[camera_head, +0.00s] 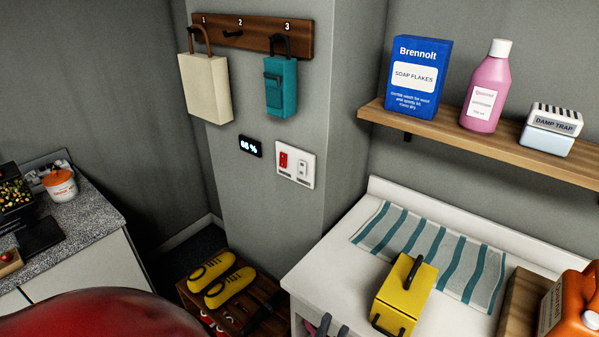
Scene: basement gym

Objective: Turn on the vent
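A white wall plate (295,165) is on the grey pillar, with a red rocker switch (283,160) on its left and a white switch (302,168) on its right. The small labels under them are too small to read, so I cannot tell which one is for the vent. No vent itself shows. My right gripper is not in view.
A small black display (250,146) reads about 66 %. Above hang a cream bag (206,88) and a teal pouch (281,86). A yellow box (404,290) stands on the white counter (330,262). Yellow shoes (220,280) sit on a rack below. The space before the plate is clear.

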